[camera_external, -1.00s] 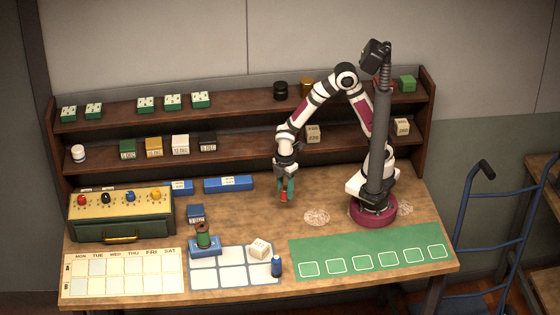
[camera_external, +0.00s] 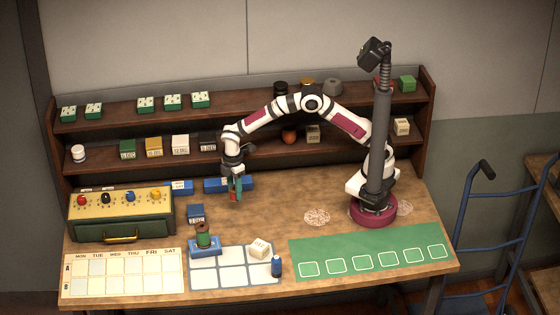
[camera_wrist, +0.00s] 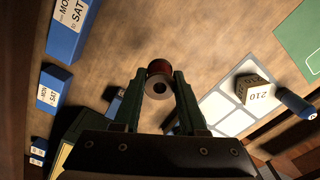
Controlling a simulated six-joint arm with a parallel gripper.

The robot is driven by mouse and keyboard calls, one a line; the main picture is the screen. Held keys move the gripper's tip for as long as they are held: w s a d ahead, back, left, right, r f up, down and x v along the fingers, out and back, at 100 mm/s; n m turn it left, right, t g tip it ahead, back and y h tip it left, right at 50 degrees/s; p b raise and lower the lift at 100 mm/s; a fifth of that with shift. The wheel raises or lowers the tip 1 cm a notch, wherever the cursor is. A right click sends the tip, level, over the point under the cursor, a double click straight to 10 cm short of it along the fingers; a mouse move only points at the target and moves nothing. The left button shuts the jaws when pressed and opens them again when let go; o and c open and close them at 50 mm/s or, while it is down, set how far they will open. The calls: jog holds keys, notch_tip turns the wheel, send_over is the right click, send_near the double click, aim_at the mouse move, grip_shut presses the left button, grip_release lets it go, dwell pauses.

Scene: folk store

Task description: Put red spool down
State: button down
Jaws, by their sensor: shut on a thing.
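My gripper (camera_external: 235,190) is shut on the red spool (camera_wrist: 158,80), which sits between the green fingertips in the wrist view. In the external view the red spool (camera_external: 233,196) shows small and partly hidden by the fingers. It is held in the air above the back middle of the table, in front of a long blue box (camera_external: 215,185). A green spool (camera_external: 203,235) stands on a small blue stand (camera_external: 205,247) at the front left.
A green mat (camera_external: 370,262) with marked squares lies right. A dial box (camera_external: 120,215), a weekday chart (camera_external: 120,275) and a small blue box (camera_external: 196,213) are at left. The middle table is clear.

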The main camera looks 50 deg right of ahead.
notch_tip(320, 180, down, 7)
jog(key=shift+f, duration=0.2)
jog(key=shift+c, duration=2.3)
grip_release()
jog(key=shift+f, duration=0.1)
notch_tip(320, 180, up, 12)
